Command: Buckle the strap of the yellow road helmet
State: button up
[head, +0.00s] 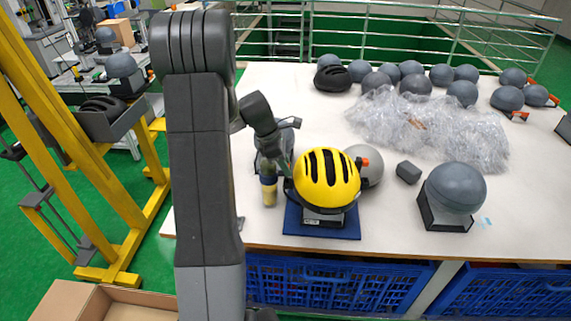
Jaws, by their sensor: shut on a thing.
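The yellow road helmet (327,180) with black vents sits on a dark headform on a blue mat (350,228) near the front edge of the white table. A short piece of dark strap (290,191) shows at the helmet's left side. The buckle and the rest of the strap are hidden or too small to tell. My gripper (283,163) is at the helmet's left edge, shut on the strap, with its fingertips small and partly hidden.
A bottle with a yellow band (268,188) stands just left of the helmet. A grey ball with an orange part (368,166) is close behind it on the right. A dark block (408,172) and a grey headform (455,188) stand further right. Clear plastic wrap (430,125) lies behind.

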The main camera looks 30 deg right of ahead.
jog(key=shift+f, duration=0.2)
jog(key=shift+f+b, duration=0.85)
jog(key=shift+f, duration=0.35)
jog(key=shift+f, duration=0.25)
jog(key=o, duration=0.8)
jog(key=shift+o, duration=0.2)
jog(key=shift+r, duration=0.1)
jog(key=b+v, duration=0.1)
jog(key=v, duration=1.2)
jog(key=shift+a+r, duration=0.25)
jog(key=shift+r, duration=0.05)
jog(key=shift+w, duration=0.1)
